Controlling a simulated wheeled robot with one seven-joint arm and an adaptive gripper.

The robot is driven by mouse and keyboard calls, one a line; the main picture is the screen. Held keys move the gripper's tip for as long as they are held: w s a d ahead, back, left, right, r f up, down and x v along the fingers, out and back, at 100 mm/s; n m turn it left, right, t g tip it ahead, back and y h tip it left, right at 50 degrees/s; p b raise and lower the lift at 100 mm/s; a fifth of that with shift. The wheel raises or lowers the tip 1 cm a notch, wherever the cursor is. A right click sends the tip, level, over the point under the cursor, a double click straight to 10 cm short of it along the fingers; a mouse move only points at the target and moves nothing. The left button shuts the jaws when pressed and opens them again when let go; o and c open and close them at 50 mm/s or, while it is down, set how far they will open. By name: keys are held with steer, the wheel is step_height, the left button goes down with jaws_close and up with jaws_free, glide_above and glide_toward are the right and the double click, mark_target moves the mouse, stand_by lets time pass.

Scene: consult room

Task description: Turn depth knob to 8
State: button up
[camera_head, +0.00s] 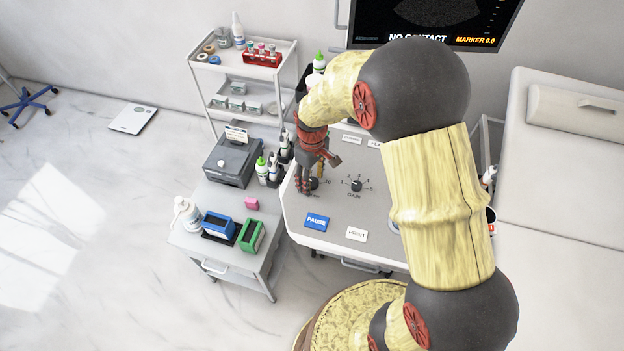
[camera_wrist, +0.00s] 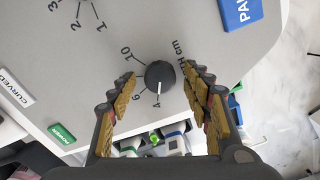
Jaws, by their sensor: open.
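The depth knob (camera_wrist: 160,73) is a black round dial on the grey console panel (camera_wrist: 235,60). Its white pointer mark points down in the wrist view, toward the printed 4 (camera_wrist: 157,104). The 6 (camera_wrist: 138,96) and 10 (camera_wrist: 126,53) also show; the 8 is hidden by a fingertip. My gripper (camera_wrist: 158,80) is open, one finger on each side of the knob, apart from it as far as I can tell. In the head view my gripper (camera_head: 316,186) is over the left of the console, and the depth knob (camera_head: 314,183) is partly hidden beneath it.
The gain knob (camera_head: 356,185) sits just right of my gripper. A blue PAUSE button (camera_head: 316,221) and a white print button (camera_head: 356,234) lie nearer the console's front edge. Bottles (camera_head: 267,171) stand left of it. The monitor (camera_head: 435,20) reads NO CONTACT.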

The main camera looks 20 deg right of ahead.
steer(key=shift+c, duration=1.4)
steer(key=c, duration=0.8)
steer(key=shift+c, duration=0.4)
